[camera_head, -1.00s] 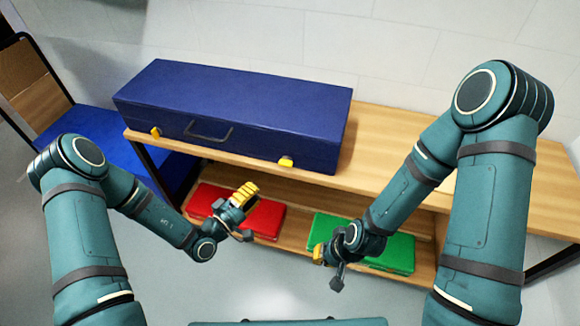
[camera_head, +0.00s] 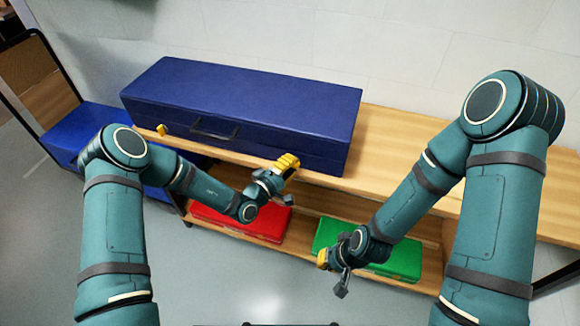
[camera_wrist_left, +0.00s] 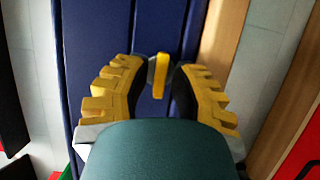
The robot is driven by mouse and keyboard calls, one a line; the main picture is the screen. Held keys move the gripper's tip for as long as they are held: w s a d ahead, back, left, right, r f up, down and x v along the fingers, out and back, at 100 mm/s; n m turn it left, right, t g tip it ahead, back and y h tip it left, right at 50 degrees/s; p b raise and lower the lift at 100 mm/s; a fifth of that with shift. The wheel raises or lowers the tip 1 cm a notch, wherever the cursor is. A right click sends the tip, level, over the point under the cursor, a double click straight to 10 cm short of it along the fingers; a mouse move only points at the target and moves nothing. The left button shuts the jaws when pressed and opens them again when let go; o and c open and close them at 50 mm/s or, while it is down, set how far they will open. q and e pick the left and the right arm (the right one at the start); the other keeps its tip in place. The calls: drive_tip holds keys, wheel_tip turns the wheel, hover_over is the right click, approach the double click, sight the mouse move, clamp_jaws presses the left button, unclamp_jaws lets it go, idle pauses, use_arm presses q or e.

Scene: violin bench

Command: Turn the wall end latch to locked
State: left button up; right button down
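A long dark blue case (camera_head: 250,100) lies closed on the wooden bench. One yellow latch (camera_head: 162,130) shows near the left end of its front. The other yellow latch (camera_wrist_left: 161,75), toward the right end, is hidden by my left gripper (camera_head: 287,164) in the head view. In the left wrist view my left gripper (camera_wrist_left: 158,88) is open, with its yellow ridged fingers on either side of this latch; I see no clear contact. My right gripper (camera_head: 333,268) hangs low before the green case, away from the latches; its opening is unclear.
The bench top (camera_head: 400,145) is clear to the right of the blue case. A red case (camera_head: 262,226) and a green case (camera_head: 400,262) lie on the lower shelf. A blue block-like thing (camera_head: 75,125) stands left of the bench. A pale wall (camera_head: 420,50) is behind.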

use_arm(q)
clamp_jaws()
drive_tip(key=shift+n, duration=0.3)
drive_tip(key=n+t+y+p, duration=0.1)
drive_tip(key=n+t, duration=0.1)
drive_tip(key=n, duration=0.5)
drive_tip(key=n+t+y+p, duration=0.2)
drive_tip(key=n+t, duration=0.1)
drive_tip(key=n, duration=0.4)
drive_tip(key=n+t+y+p, duration=0.1)
drive_tip(key=n+t+p, duration=0.1)
drive_tip(key=n, duration=0.5)
drive_tip(key=shift+d+f+n+t+y, duration=0.1)
drive_tip(key=shift+d+n+t+y, duration=0.1)
drive_tip(key=shift+n+t+y, duration=0.1)
drive_tip(key=shift+n, duration=0.3)
